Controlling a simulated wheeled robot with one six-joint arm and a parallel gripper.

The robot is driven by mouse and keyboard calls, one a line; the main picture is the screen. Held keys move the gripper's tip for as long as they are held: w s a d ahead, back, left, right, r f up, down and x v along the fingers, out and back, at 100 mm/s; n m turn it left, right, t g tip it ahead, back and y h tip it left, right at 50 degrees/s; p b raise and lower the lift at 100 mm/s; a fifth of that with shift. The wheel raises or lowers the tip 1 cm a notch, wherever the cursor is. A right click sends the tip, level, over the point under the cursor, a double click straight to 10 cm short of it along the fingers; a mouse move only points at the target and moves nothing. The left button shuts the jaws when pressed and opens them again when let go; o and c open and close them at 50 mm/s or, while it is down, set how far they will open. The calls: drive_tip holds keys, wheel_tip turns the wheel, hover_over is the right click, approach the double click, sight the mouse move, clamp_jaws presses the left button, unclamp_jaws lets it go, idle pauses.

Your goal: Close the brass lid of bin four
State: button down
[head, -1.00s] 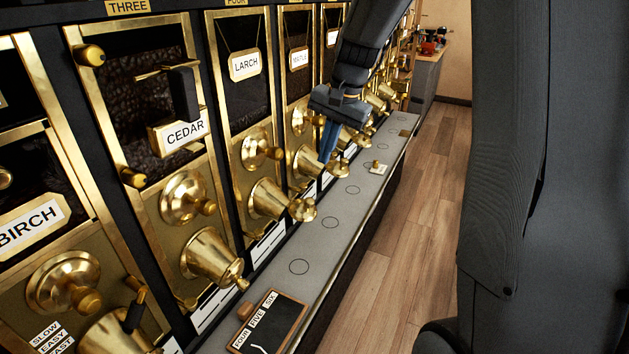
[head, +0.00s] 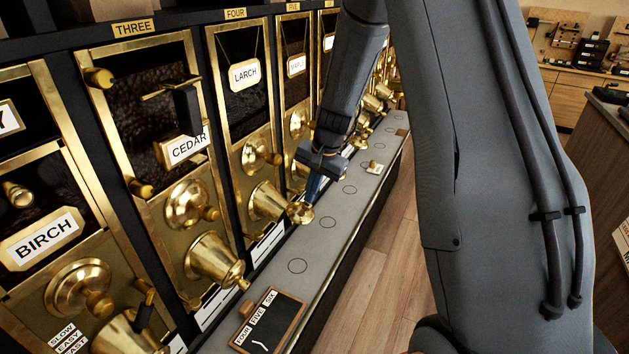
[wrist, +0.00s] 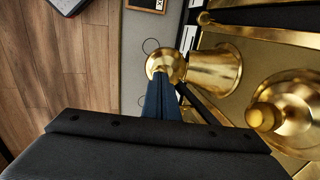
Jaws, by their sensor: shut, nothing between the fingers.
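Bin four, labelled LARCH (head: 244,75), has a brass spout (head: 266,202) low on its front. Its round brass lid (head: 301,212) stands out from the spout's mouth, tilted open, over the grey ledge. The spout (wrist: 214,70) and the lid (wrist: 166,62) also show in the wrist view. My gripper (head: 309,196) is shut and empty, with its blue fingers pointing down at the lid. In the wrist view the fingertips (wrist: 160,80) are right at the lid's lower edge; whether they touch it I cannot tell.
Bin three's spout (head: 215,258) is to the left, and a brass knob (head: 254,156) sits above bin four's spout. The ledge (head: 328,222) carries a small slate (head: 268,322) and a small brass-topped item (head: 375,167). Open floor lies right of the ledge.

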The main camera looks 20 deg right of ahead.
drive_tip(key=shift+a+f, duration=0.1)
drive_tip(key=shift+f, duration=0.3)
drive_tip(key=shift+f+b, duration=0.1)
drive_tip(key=shift+b, duration=0.3)
